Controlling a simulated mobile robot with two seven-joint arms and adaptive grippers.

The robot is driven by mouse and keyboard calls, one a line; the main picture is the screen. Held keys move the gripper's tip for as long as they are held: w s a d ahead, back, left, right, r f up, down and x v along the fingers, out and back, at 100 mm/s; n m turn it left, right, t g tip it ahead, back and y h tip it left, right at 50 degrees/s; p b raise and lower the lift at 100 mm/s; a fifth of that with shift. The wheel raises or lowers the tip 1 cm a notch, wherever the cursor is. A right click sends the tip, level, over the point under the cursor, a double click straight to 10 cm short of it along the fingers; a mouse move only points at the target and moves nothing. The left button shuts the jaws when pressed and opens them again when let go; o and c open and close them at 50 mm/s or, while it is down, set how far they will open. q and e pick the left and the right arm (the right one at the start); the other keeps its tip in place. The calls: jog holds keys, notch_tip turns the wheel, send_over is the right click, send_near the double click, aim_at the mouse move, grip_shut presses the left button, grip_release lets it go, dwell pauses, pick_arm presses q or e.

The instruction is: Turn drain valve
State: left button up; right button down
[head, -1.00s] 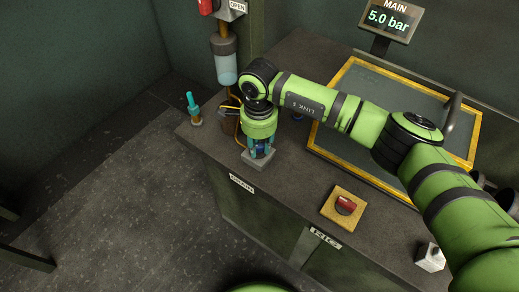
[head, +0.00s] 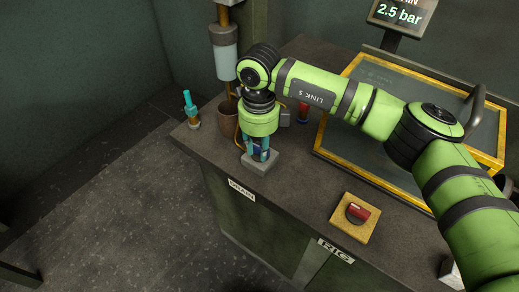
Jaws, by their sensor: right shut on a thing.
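The drain valve shows as a grey block (head: 262,165) on the bench above the DRAIN label (head: 242,191). My right gripper (head: 258,154) points straight down over this block. Its fingers are shut on the drain valve, whose handle they mostly hide. The gauge display (head: 400,13) at the top right reads 2.5 bar; its top is cut off. My left gripper is not in view.
A teal-topped fitting (head: 190,108) stands at the bench's left corner, near a brown pot (head: 229,118). A red-handled knob (head: 357,212) sits on a yellow plate above the RIG label. A yellow-framed panel (head: 350,158) lies behind my right arm.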

aim_at(259, 149)
jog(key=shift+m, duration=0.6)
jog(key=c, duration=1)
grip_release()
notch_tip(259, 149, up, 12)
jog(key=shift+r, duration=0.1)
jog(key=shift+s, duration=0.1)
